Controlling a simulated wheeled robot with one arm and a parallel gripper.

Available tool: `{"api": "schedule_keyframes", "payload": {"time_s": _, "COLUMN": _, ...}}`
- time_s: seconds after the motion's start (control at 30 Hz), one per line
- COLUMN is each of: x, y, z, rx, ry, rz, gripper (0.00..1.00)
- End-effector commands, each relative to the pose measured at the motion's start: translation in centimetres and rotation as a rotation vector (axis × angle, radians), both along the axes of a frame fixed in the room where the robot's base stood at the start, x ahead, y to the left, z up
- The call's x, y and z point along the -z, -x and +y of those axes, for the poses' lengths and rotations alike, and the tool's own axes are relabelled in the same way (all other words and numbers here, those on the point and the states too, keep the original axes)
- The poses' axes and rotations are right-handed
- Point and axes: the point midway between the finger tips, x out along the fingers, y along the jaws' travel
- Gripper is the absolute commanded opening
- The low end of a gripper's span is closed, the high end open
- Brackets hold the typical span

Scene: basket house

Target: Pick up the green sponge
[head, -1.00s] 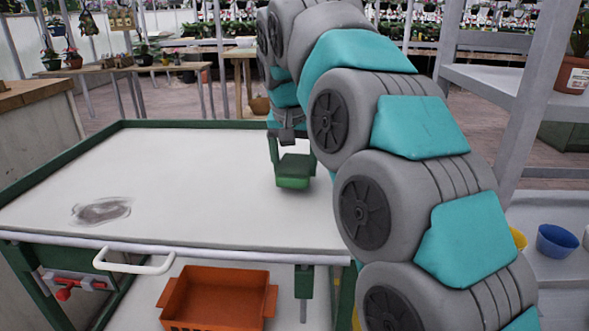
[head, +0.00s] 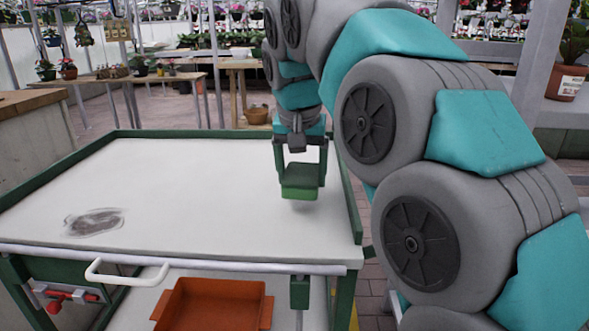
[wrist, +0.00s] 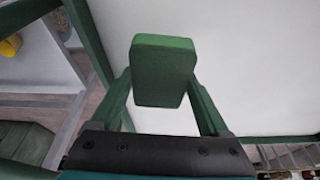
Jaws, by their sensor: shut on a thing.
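The green sponge (head: 301,183) is a small block between the fingertips of my gripper (head: 301,178), above the right part of the white cart top (head: 170,195). My gripper points down and is shut on the sponge, with one finger on each side. A faint shadow shows on the cart top below it. In the wrist view the sponge (wrist: 163,70) sits between both green fingers of my gripper (wrist: 163,88), with the white surface behind it.
A grey smudge (head: 94,222) marks the left of the cart top. The cart has raised green edges (head: 165,133) and a white front handle (head: 128,272). An orange bin (head: 212,305) is on the lower shelf. Wooden tables (head: 165,77) with plants stand behind.

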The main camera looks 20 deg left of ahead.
Motion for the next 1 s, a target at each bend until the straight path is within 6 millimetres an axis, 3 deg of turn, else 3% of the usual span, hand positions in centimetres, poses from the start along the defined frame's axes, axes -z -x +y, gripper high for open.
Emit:
{"api": "schedule_keyframes", "payload": {"time_s": 0.2, "x": -0.5, "y": 3.1, "z": -3.1, "rx": 0.002, "ry": -0.003, "rz": -0.004, "gripper": 0.28}}
{"api": "schedule_keyframes", "payload": {"time_s": 0.5, "x": -0.9, "y": 6.4, "z": -6.3, "rx": 0.003, "ry": -0.002, "rz": -0.004, "gripper": 0.28}}
{"api": "schedule_keyframes", "payload": {"time_s": 0.7, "x": -1.1, "y": 7.6, "z": -7.4, "rx": 0.0, "ry": -0.003, "rz": -0.003, "gripper": 0.28}}
{"api": "schedule_keyframes", "payload": {"time_s": 1.0, "x": -1.1, "y": 7.9, "z": -7.6, "rx": 0.001, "ry": -0.002, "rz": -0.002, "gripper": 0.28}}
